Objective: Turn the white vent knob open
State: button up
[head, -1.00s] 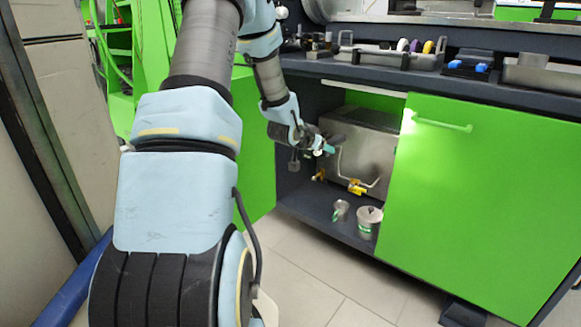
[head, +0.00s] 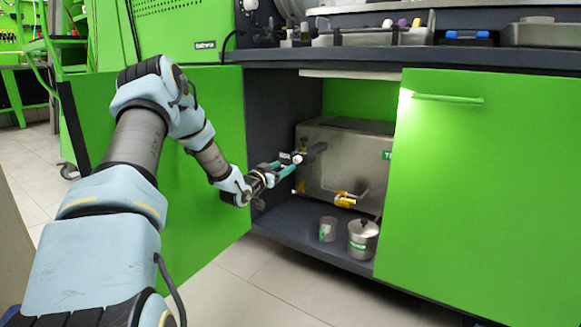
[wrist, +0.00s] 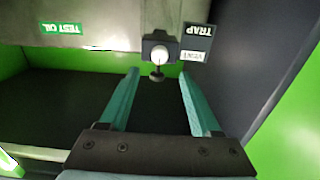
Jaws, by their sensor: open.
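The white vent knob (head: 297,158) is at the upper left front of the metal tank (head: 345,165) inside the open cabinet. In the wrist view the round white knob (wrist: 159,53) sits on a dark block, beside upside-down labels reading VENT and TRAP. My gripper (head: 287,167) is open, with its teal fingers reaching toward the knob. In the wrist view my gripper (wrist: 158,73) has one finger to each side of the knob's line. The knob appears just beyond the fingertips; I cannot tell whether they touch it.
A yellow valve (head: 344,200) is on the tank's lower front. A lidded metal pot (head: 362,240) and a small cup (head: 328,229) stand on the cabinet floor. The green door (head: 480,190) covers the right side; a dark cabinet wall (head: 270,125) is at left.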

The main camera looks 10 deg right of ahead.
aim_at(295, 160)
jog(key=b+x, duration=0.2)
jog(key=x, duration=0.5)
jog(key=shift+d, duration=0.1)
jog(key=shift+c, duration=0.2)
jog(key=shift+f, duration=0.1)
grip_shut()
